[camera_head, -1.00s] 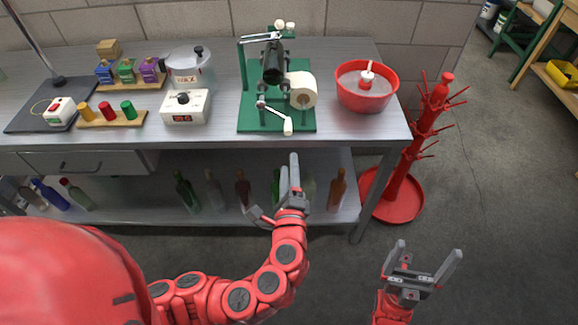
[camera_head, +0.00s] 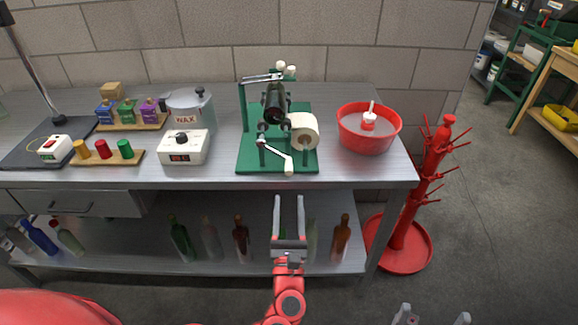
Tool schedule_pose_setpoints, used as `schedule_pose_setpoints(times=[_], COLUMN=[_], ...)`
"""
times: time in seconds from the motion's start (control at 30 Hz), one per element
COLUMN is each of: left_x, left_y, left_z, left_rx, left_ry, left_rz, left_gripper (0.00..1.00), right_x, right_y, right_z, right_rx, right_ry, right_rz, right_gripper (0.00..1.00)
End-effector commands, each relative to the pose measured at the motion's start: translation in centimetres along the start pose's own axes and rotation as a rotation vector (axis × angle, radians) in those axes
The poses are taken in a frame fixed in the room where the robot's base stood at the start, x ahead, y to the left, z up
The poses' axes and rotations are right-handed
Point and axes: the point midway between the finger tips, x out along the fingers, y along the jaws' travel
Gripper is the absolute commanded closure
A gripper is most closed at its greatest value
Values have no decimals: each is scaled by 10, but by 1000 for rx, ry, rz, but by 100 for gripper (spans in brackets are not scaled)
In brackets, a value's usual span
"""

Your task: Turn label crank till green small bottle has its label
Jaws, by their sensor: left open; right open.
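The green labelling machine (camera_head: 247,164) stands on the steel bench. A dark green small bottle (camera_head: 274,103) lies across its rollers, neck away from me; I cannot see a label on it. A cream label roll (camera_head: 303,131) sits at its right side. The label crank (camera_head: 273,149) is at the front, its cream knob (camera_head: 289,168) low and to the right. My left gripper (camera_head: 290,200) is open and empty, fingers pointing at the bench, in front of and below the crank. My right gripper (camera_head: 433,315) is open and empty at the bottom edge, partly cut off.
A red tub (camera_head: 367,141) stands right of the machine. A wax pot (camera_head: 190,108) and white control box (camera_head: 183,147) are left of it. Several bottles stand on the lower shelf (camera_head: 150,258). A red bottle tree (camera_head: 405,225) stands beside the bench.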

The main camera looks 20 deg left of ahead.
Motion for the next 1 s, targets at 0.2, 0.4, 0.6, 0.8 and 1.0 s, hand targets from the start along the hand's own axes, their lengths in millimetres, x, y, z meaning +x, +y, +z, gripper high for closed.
schedule_pose_setpoints(times=[0.2,0.4,0.6,0.8,1.0], left_x=[53,85,99,99,99], left_y=[2,0,1,0,0], left_z=[1,0,-1,-2,-2], left_rx=[0,-1,-1,-1,-1], left_ry=[1,2,3,3,3], left_rz=[7,1,2,-1,-1], left_gripper=[46,46,46,46,71], right_x=[11,14,15,15,15], right_y=[0,1,1,1,1], right_z=[-2,-2,-2,-2,-2], right_rx=[0,0,0,0,0], right_ry=[0,0,0,0,0], right_rz=[0,0,0,0,0], right_gripper=[0,0,0,0,0])
